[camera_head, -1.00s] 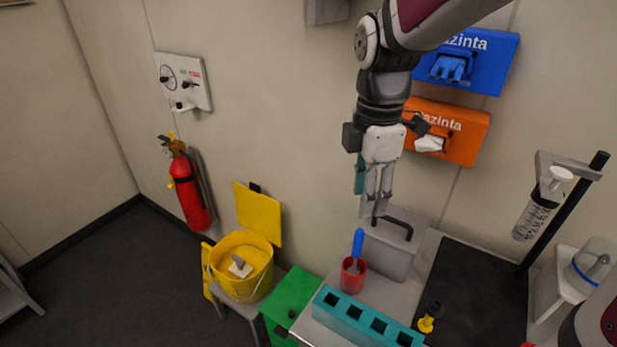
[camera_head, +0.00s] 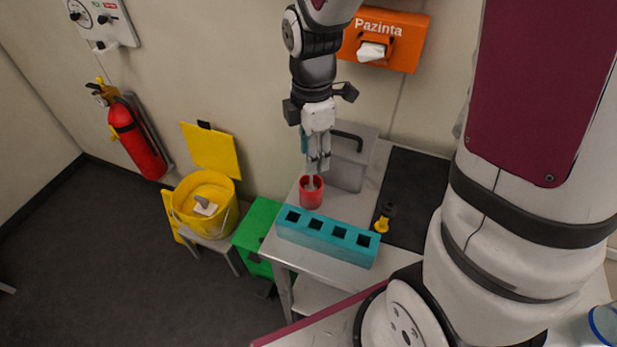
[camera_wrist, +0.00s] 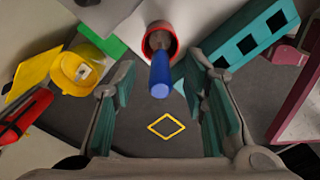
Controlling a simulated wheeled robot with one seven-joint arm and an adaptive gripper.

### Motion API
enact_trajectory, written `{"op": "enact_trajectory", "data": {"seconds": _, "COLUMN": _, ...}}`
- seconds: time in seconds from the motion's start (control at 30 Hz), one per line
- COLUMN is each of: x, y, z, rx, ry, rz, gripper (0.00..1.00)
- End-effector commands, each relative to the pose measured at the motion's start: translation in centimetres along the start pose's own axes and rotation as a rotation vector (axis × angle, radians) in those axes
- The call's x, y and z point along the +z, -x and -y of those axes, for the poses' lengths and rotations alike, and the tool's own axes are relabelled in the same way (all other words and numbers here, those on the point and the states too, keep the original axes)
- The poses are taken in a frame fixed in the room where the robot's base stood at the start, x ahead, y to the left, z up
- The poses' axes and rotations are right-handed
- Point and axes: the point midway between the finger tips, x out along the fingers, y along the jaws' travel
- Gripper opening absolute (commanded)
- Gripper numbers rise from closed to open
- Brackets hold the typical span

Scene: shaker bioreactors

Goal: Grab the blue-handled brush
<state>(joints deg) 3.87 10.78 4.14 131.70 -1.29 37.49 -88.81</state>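The blue-handled brush (camera_wrist: 160,76) stands in a red cup (camera_wrist: 158,40) in the wrist view, its handle end pointing toward the camera. In the head view the red cup (camera_head: 311,194) stands on the bench, and my gripper (camera_head: 316,172) hangs just above it, hiding most of the brush. In the wrist view my gripper (camera_wrist: 162,66) is open, with one finger on each side of the blue handle. A gap shows between the handle and both fingers.
A teal rack (camera_head: 328,237) with square holes stands beside the cup. A yellow-and-black item (camera_head: 382,224) stands near the dark mat (camera_head: 412,190). A yellow bucket (camera_head: 205,222) and green bin (camera_head: 254,232) are left.

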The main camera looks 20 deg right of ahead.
Motion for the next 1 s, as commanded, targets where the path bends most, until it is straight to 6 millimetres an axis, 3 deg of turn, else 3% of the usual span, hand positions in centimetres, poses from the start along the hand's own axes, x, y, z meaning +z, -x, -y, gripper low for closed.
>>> {"op": "enact_trajectory", "data": {"seconds": 0.13, "x": 0.0, "y": 0.0, "z": 0.0, "rx": 0.0, "ry": 0.0, "rz": 0.0, "gripper": 0.38}}
{"op": "enact_trajectory", "data": {"seconds": 0.3, "x": 0.0, "y": 0.1, "z": 0.0, "rx": 0.0, "ry": 0.0, "rz": 0.0, "gripper": 0.0}}
{"op": "enact_trajectory", "data": {"seconds": 0.7, "x": 0.0, "y": 0.5, "z": 0.0, "rx": 0.001, "ry": 0.0, "rz": 0.0, "gripper": 0.0}}
{"op": "enact_trajectory", "data": {"seconds": 1.0, "x": 0.0, "y": 5.5, "z": -0.1, "rx": 0.006, "ry": 0.0, "rz": 0.0, "gripper": 0.0}}
